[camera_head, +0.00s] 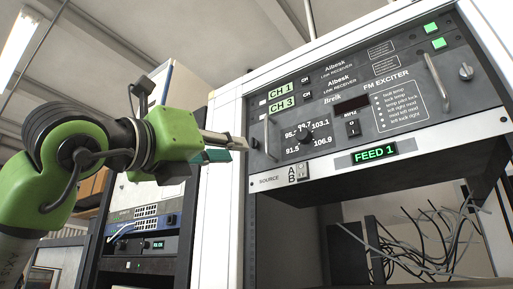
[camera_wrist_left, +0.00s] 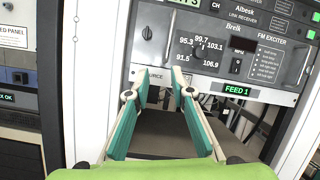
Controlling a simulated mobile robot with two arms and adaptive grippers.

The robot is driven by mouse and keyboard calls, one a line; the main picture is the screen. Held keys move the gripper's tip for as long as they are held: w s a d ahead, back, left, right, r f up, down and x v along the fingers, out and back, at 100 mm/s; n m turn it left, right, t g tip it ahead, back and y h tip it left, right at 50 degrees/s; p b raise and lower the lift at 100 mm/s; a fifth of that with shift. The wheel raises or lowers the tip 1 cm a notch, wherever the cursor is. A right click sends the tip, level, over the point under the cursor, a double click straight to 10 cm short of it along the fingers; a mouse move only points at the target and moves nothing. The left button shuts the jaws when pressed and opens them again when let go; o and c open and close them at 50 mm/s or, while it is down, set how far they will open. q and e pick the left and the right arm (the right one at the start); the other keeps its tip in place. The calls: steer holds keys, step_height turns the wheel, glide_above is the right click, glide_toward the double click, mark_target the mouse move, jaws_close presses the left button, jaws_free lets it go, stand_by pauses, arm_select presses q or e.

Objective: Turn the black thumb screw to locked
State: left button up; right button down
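The black thumb screw (camera_head: 254,143) is a small knob at the left edge of the rack's front panel. It also shows in the wrist view (camera_wrist_left: 147,33), left of a vertical metal handle. I cannot read whether it stands at locked. My left gripper (camera_head: 238,141) comes in from the left, its fingertips close to the screw in the head view. In the wrist view the two teal-and-grey fingers (camera_wrist_left: 161,78) are spread apart with nothing between them, their tips below the screw. Contact cannot be told. My right gripper is in neither view.
Metal handles (camera_head: 267,138) and (camera_head: 438,84) stick out of the panel. A frequency dial (camera_head: 305,138), a silver knob (camera_head: 466,72) and a FEED 1 display (camera_head: 374,153) are on it. Loose cables (camera_head: 425,240) hang in the open bay below. Another rack (camera_head: 150,220) stands at left.

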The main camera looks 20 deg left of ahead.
mark_target(252, 143)
arm_select(q)
steer(key=shift+n+t+y, duration=0.5)
steer(key=shift+n+y, duration=0.2)
steer(key=shift+y, duration=0.2)
steer(key=w+r+p, duration=0.2)
steer(key=w, duration=0.1)
steer(key=w+r+p, duration=0.2)
steer(key=w+p, duration=0.1)
steer(key=w, duration=0.1)
steer(key=w+r+p, duration=0.3)
steer(key=w, duration=0.1)
steer(key=shift+d, duration=0.25)
jaws_close()
